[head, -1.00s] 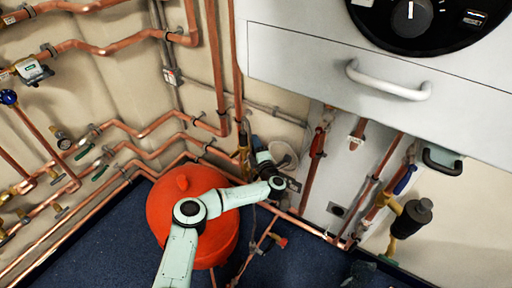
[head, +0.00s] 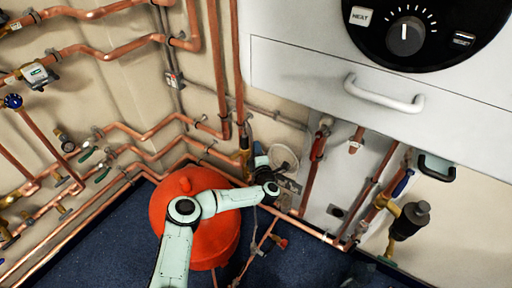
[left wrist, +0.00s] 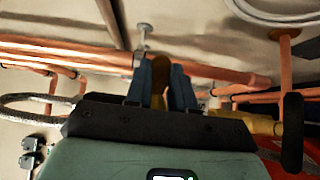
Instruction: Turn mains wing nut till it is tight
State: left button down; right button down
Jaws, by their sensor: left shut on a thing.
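The mains wing nut (left wrist: 160,70) shows as a dark brass-brown piece between the two blue-grey fingers of my left gripper (left wrist: 162,86) in the left wrist view. The gripper is shut on it. In the head view, my left gripper (head: 257,150) is at the brass fitting (head: 244,143) on the vertical copper pipe, beyond the red vessel. The nut itself is too small and covered to make out there, and its tightness cannot be seen. My right gripper cannot be made out.
Copper pipes (left wrist: 220,73) run close behind the fingers. A red vessel (head: 226,240) stands under my left forearm. The white boiler casing (head: 300,70) overhangs at the right, with pipes and a brass valve (head: 408,218) below it. Blue floor (head: 110,250) is open at the lower left.

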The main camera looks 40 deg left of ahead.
pick_arm(q)
jog(key=shift+s+d+m+t+h, duration=0.25)
jog(key=shift+s+m+t+h, duration=0.15)
jog(key=shift+m+t+h, duration=0.85)
jog(key=shift+s+d+m+t+h, duration=0.2)
jog(key=shift+s+m+t+h, duration=0.35)
jog(key=shift+m+h, duration=0.85)
jog(key=shift+s+d+m+t+h, duration=0.25)
jog(key=shift+m+t+h, duration=0.75)
jog(key=shift+h, duration=0.75)
pick_arm(e)
jog(key=shift+s+a+r, duration=0.1)
jog(key=shift+s, duration=0.05)
pick_arm(q)
jog(key=c, duration=1)
grip_release()
jog(key=shift+o, duration=0.2)
jog(key=shift+n, duration=0.25)
jog(key=p+v, duration=0.2)
jog(key=v, duration=1.1)
jog(key=shift+s, duration=0.25)
pick_arm(e)
jog(key=shift+g+y, duration=0.4)
jog(key=shift+g, duration=0.3)
jog(key=s+r, duration=0.1)
jog(key=s+a+r, duration=0.2)
jog(key=s, duration=0.1)
jog(key=shift+s+r, duration=0.1)
jog(key=shift+r, duration=0.05)
